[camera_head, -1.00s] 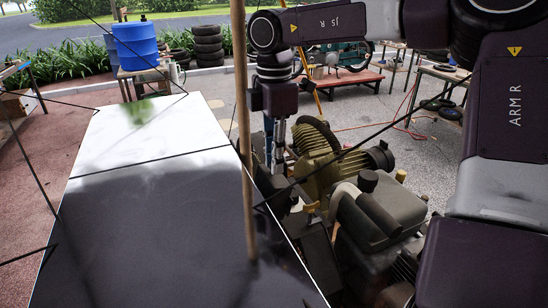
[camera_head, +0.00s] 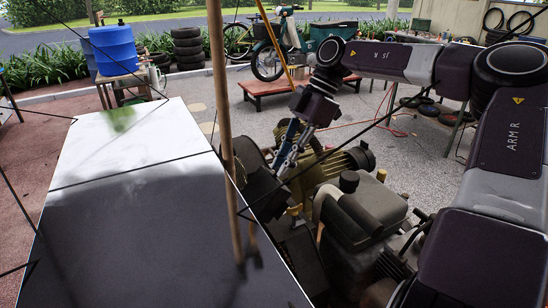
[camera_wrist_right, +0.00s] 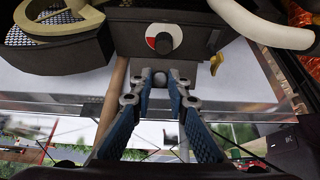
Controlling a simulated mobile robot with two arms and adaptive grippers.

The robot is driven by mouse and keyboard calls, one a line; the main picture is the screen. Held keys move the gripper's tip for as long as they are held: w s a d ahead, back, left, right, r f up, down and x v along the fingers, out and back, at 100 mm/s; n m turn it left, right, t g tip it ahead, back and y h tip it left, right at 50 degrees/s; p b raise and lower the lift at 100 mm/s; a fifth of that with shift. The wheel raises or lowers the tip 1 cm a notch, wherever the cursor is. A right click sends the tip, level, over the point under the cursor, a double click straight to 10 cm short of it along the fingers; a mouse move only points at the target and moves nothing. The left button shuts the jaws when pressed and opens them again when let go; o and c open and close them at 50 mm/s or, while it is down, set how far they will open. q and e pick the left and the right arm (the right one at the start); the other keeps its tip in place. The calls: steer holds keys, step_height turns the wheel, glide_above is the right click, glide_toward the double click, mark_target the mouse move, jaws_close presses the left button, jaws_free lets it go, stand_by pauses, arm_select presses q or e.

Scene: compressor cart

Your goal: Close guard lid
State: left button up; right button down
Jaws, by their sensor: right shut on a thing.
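A black tilted box-like part, which looks like the guard lid (camera_head: 262,192), stands beside the compressor in the head view. In the right wrist view a dark panel (camera_wrist_right: 125,38) with a round red, white and black knob fills the top middle. My right gripper (camera_head: 283,168) reaches down at a slant to the lid's upper edge. In the right wrist view its two blue-and-grey fingers (camera_wrist_right: 161,80) close around a small dark piece at the panel's edge. The exact contact is partly hidden by the fingertips. My left gripper is not in view.
The olive-brown compressor pump and motor (camera_head: 345,165) sit right of the lid, with a dark tank or engine (camera_head: 365,208) in front. A wooden pole (camera_head: 221,100) stands left of the gripper. A large sheet (camera_head: 125,200), dark in front and white behind, fills the left.

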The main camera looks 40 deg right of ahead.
steer(key=shift+s+d+f+t+y+p, duration=0.1)
steer(key=shift+d+f+t+y+p, duration=0.2)
steer(key=shift+d+y, duration=0.35)
steer(key=c, duration=2.1)
jaws_free()
steer(key=shift+o, duration=1.3)
steer(key=shift+s, duration=0.1)
steer(key=v, duration=1.2)
steer(key=shift+a, duration=0.1)
